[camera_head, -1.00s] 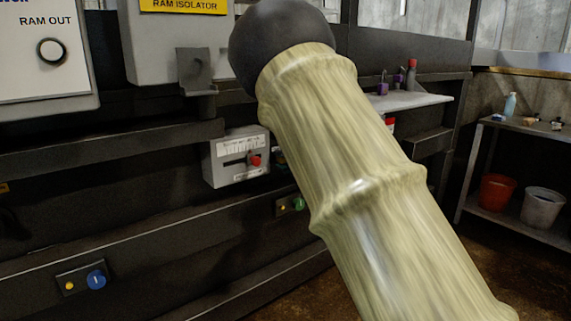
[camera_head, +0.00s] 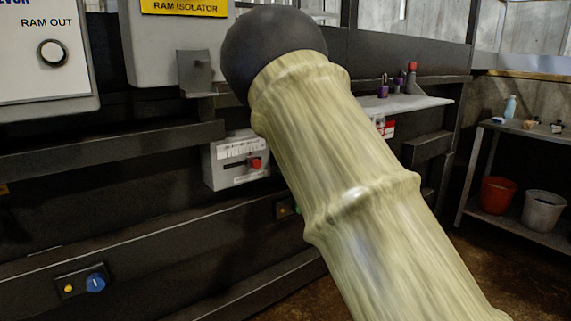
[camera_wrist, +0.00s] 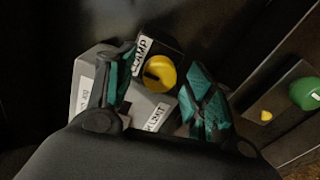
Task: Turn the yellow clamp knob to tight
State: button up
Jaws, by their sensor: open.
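The round yellow clamp knob (camera_wrist: 160,73) sits on a grey box under a dark plate with a "CLAMP" label (camera_wrist: 142,56). A dark slot shows on the knob's lower left. White labels lie on the box at left and below the knob; their words are hard to read. My gripper (camera_wrist: 160,70) is open, its teal-padded fingers on either side of the knob. I see gaps between the fingers and the knob; depth is hard to judge. In the head view my arm hides the gripper and the yellow knob.
A green knob (camera_wrist: 305,92) and small yellow light (camera_wrist: 266,116) are at the right of the wrist view. The head view shows a grey box with a red slider (camera_head: 254,163), a blue knob (camera_head: 96,282), a shelf (camera_head: 408,102) and red and grey buckets beyond my arm.

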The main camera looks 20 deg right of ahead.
jog(key=shift+s, duration=0.1)
jog(key=v, duration=1.1)
jog(key=shift+s+d, duration=0.2)
jog(key=shift+s, duration=0.2)
jog(key=shift+f, duration=0.1)
